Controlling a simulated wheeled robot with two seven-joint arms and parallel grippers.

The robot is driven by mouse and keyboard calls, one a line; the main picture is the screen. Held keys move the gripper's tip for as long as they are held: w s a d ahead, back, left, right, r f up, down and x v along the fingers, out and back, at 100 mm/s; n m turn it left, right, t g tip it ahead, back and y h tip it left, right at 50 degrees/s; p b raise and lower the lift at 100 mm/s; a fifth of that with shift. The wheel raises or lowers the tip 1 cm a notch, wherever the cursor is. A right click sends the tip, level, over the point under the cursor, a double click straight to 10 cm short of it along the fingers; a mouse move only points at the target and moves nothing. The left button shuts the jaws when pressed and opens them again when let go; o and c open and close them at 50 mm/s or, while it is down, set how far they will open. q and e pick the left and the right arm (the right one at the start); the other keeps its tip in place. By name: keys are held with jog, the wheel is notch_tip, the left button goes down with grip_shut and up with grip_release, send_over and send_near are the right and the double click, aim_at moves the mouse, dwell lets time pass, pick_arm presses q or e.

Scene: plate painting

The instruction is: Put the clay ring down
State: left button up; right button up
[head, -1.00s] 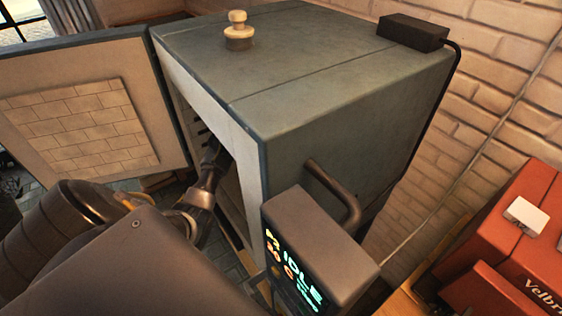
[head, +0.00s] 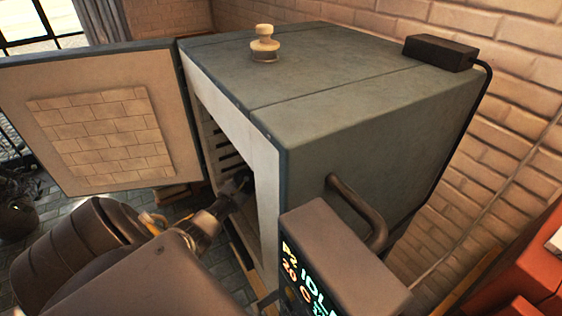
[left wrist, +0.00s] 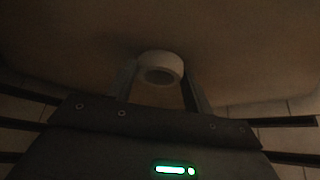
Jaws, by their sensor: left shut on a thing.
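The clay ring (left wrist: 160,66) shows in the left wrist view as a small pale ring with a dark hole. My left gripper (left wrist: 158,82) is shut on it, with one finger on each side. In the head view my left arm reaches through the open front of the grey kiln (head: 360,110), and the left gripper (head: 238,186) is partly lost in the dark inside. The ring cannot be made out in the head view. A dim, plain surface lies beyond the ring in the wrist view; whether the ring touches it I cannot tell. My right gripper is not in view.
The kiln door (head: 100,125) stands open to the left, with brick lining. A control box (head: 340,262) and a bent handle (head: 358,212) stick out on the kiln's near right side. Dark slots (left wrist: 285,121) line the inner walls. A red case (head: 520,275) stands at right.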

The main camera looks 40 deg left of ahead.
pick_arm(q)
jog(key=o, duration=1)
jog(key=p+v, duration=0.6)
jog(key=v, duration=0.6)
jog(key=shift+w, duration=0.1)
